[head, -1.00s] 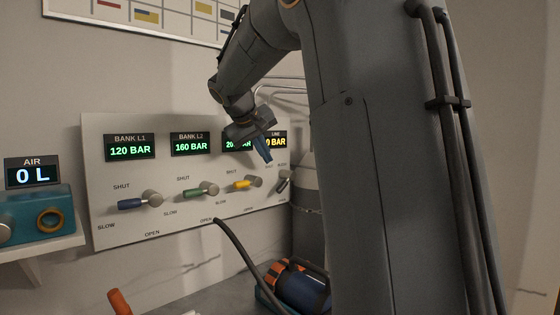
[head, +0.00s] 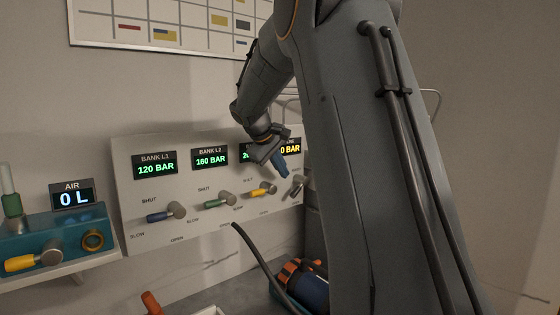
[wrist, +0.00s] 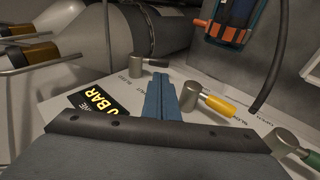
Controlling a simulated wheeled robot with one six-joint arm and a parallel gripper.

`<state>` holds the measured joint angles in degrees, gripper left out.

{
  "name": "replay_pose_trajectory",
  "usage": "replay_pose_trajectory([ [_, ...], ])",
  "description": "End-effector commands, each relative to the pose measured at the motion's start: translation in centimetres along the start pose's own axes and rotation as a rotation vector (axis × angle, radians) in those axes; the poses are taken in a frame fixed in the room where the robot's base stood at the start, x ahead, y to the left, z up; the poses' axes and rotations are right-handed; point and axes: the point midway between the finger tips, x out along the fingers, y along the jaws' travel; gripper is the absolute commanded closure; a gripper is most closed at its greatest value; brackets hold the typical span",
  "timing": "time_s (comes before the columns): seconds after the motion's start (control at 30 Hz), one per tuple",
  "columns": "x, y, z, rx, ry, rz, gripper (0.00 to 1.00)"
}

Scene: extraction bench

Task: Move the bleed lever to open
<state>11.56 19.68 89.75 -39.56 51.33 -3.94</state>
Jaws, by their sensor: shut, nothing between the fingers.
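The bleed lever appears to be the dark-handled lever (head: 296,187) at the right end of the wall panel, below the yellow-lit LINE display (head: 290,146). In the wrist view its black handle (wrist: 157,63) sticks out sideways from a grey knob. I cannot read which label it points at. My gripper (head: 282,167) is in front of the panel, just above and left of this lever. Its blue fingers are shut and empty. In the wrist view the fingers (wrist: 163,95) lie between the dark lever and the yellow lever (wrist: 215,104), seemingly touching neither.
The panel (head: 128,190) also carries blue (head: 160,217), green (head: 214,203) and yellow levers with SHUT, SLOW and OPEN labels. A teal AIR unit (head: 70,228) stands on a shelf at left. A hose (head: 255,250) and a blue-orange cylinder (head: 305,285) are below.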

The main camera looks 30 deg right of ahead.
Motion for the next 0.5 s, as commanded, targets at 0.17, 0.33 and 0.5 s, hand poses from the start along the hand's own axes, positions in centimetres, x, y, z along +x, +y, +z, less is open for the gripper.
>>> replay_pose_trajectory([
  [0.17, 3.5, 0.1, 0.1, 0.000, -0.004, -0.001, 1.00],
  [0.33, 6.2, 0.1, 0.1, 0.000, -0.002, -0.002, 1.00],
  [0.5, 7.8, 0.1, 0.0, 0.002, 0.000, -0.001, 1.00],
])
